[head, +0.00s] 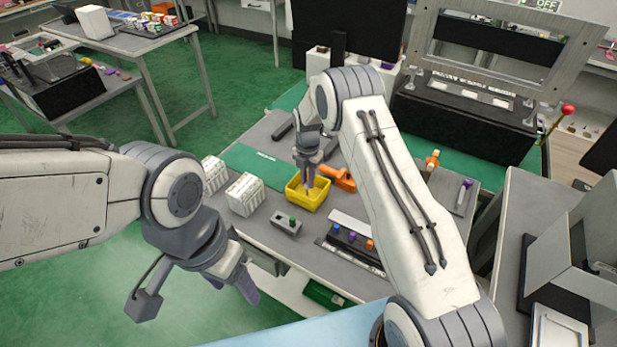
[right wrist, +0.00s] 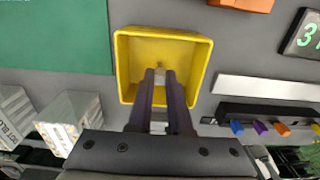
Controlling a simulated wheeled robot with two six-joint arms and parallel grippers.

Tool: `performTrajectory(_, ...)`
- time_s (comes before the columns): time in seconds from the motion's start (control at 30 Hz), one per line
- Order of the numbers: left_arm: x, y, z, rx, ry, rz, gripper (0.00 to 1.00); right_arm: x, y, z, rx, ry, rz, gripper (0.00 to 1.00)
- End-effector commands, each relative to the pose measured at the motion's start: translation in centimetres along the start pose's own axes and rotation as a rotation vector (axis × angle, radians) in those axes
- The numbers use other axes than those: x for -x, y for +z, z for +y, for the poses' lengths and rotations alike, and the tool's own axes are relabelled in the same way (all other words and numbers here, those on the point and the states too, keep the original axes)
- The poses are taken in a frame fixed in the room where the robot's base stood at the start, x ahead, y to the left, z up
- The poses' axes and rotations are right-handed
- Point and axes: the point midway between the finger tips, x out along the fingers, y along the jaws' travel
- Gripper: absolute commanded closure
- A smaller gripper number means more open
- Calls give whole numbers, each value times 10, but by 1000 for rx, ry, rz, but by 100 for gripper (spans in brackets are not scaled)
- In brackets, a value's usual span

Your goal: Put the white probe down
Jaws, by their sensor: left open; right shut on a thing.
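My right gripper (head: 308,188) points down into the yellow bin (head: 294,199) on the work table. In the right wrist view its two dark fingers (right wrist: 160,76) reach over the yellow bin (right wrist: 205,58). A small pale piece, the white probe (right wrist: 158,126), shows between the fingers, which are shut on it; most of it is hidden. I cannot tell whether it touches the bin floor. My left gripper (head: 247,284) is open and empty, off the table's near left side.
White boxes (head: 245,194) stand left of the bin and a green mat (head: 252,163) lies behind them. An orange tool (head: 342,180) lies right of the bin.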

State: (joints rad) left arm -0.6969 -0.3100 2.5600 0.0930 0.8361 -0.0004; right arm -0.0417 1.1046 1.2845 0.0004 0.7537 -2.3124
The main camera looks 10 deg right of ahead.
Motion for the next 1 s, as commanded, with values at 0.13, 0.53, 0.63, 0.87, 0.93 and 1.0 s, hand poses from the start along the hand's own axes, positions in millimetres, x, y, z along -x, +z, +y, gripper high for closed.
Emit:
performTrajectory(0.13,0,0,0,0,0,0,35,0,1,0,-1,2,-1,100)
performTrajectory(0.53,-2,0,0,0,0,0,35,-3,1,-1,-2,1,-1,53)
performTrajectory(0.63,-2,0,0,0,0,0,35,-3,1,-1,-2,1,-1,53)
performTrajectory(0.87,-2,0,0,0,0,0,35,4,2,0,-1,2,-2,53)
performTrajectory(0.93,-5,0,0,0,0,0,35,14,2,0,-1,4,-3,53)
performTrajectory(1.0,-9,0,-1,0,0,0,35,27,2,0,-1,4,-4,53)
